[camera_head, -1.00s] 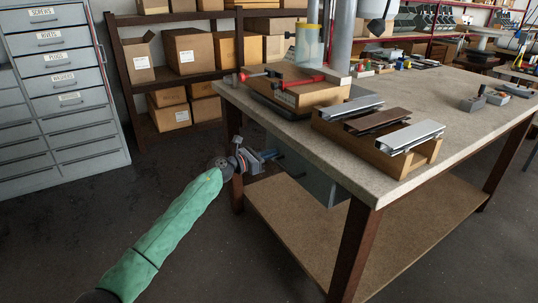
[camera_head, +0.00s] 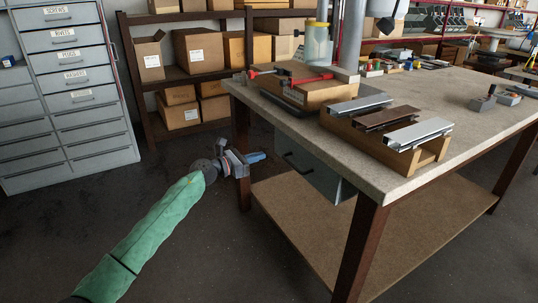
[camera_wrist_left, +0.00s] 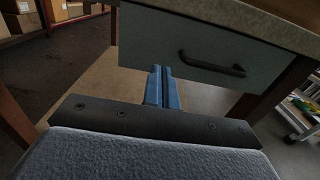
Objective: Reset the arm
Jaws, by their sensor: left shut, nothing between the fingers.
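My left arm, in a green sleeve, comes in from the lower left in the head view. Its gripper (camera_head: 256,157) is beside the table's near left leg, below the tabletop edge and in front of the grey drawer (camera_head: 312,178). In the left wrist view, the two blue fingers (camera_wrist_left: 163,88) lie together, shut and empty. The drawer (camera_wrist_left: 215,65) with its dark handle is beyond them, under the tabletop. My right gripper is not in view.
The workbench (camera_head: 420,165) holds a wooden rack (camera_head: 372,140) with several shutter profiles and a wooden block with red clamps (camera_head: 298,85). A grey drawer cabinet (camera_head: 75,125) stands at left, box shelves behind. The floor between is clear.

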